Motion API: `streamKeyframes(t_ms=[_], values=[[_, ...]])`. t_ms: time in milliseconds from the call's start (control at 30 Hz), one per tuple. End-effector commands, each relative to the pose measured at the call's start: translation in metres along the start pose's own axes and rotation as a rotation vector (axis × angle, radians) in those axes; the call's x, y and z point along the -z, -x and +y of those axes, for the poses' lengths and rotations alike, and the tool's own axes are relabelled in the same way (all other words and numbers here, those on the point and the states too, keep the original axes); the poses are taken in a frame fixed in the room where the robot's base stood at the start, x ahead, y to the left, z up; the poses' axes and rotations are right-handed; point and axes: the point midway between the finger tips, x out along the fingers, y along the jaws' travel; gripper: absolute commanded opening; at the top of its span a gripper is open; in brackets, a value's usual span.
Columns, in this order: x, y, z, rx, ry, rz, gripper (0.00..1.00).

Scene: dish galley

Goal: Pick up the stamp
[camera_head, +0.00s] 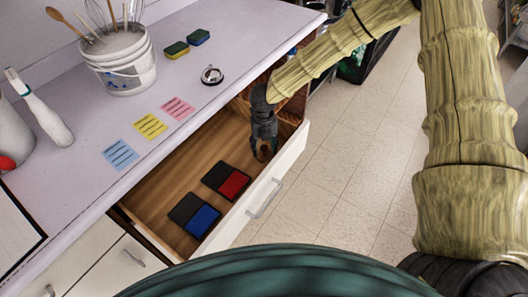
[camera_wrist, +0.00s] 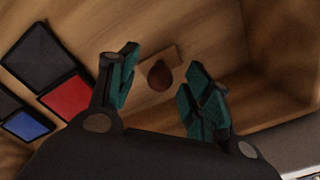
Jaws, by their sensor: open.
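The stamp (camera_wrist: 160,75) shows in the wrist view as a dark reddish-brown round knob on a pale wooden block, on the floor of the open drawer. My gripper (camera_wrist: 160,85) is open, and its teal-padded fingers stand on either side of the stamp, apart from it. In the head view my gripper (camera_head: 264,153) reaches down into the far right end of the drawer and mostly hides the stamp.
A red ink pad (camera_head: 233,184) and a blue ink pad (camera_head: 202,220) lie open in the drawer (camera_head: 160,187), left of my gripper. The drawer's walls are close by. Sticky notes, a bell (camera_head: 212,75), sponges and a bucket (camera_head: 122,62) stand on the counter.

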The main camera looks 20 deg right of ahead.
Motion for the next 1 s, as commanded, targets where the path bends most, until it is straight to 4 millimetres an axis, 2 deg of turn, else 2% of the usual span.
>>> streamKeyframes(t_ms=[333, 367, 600, 633, 1000], values=[[0.0002, -0.0064, 0.0001, -0.001, 0.001, 0.0, 0.49], [0.0002, -0.0064, 0.0001, -0.001, 0.001, 0.0, 0.46], [0.0002, -0.0062, 0.0001, 0.0, 0.001, 0.0, 0.02], [0.0002, -0.0062, 0.0001, 0.0, 0.001, 0.0, 0.0], [-0.0003, -0.0019, 0.0001, -0.001, 0.0, -0.001, 0.0]])
